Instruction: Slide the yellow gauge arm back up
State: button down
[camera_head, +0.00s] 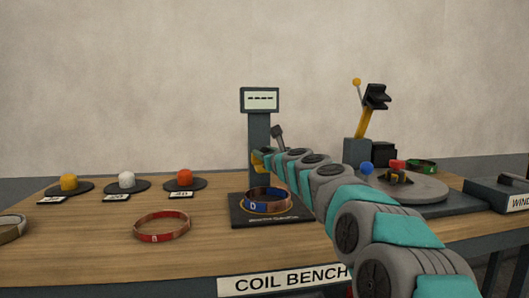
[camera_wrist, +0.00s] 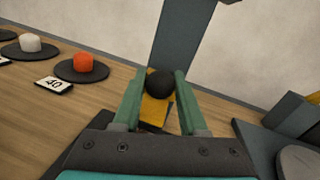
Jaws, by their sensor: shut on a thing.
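The gauge is a grey post (camera_head: 259,132) with a display showing dashes, on a dark base plate (camera_head: 240,218). Its yellow gauge arm (camera_head: 257,164) shows only as a small patch low on the post, beside my gripper (camera_head: 264,159). In the wrist view the yellow arm (camera_wrist: 154,112) carries a round black knob (camera_wrist: 160,83). The green fingers of my gripper (camera_wrist: 159,76) are shut on the knob, one on each side. A blue and copper coil (camera_head: 267,200) marked D lies on the base plate below. My arm hides part of the gauge.
Yellow, white and orange weights (camera_head: 185,176) sit on black discs at the left. A red coil (camera_head: 162,226) marked B lies on the bench front. A winder turntable (camera_head: 405,187) with a yellow lever (camera_head: 364,122) stands right. A green coil (camera_head: 422,166) lies behind it.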

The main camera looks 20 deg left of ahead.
jog(key=shift+r, duration=0.5)
jog(key=c, duration=0.7)
grip_release()
jog(key=shift+s, duration=0.1)
jog(key=shift+o, duration=1.2)
jog(key=shift+f, duration=0.15)
jog(key=b+v, duration=0.2)
jog(key=v, duration=0.5)
jog(key=shift+s+d+b, duration=0.2)
jog(key=shift+s+b, duration=0.05)
jog(key=shift+b, duration=0.1)
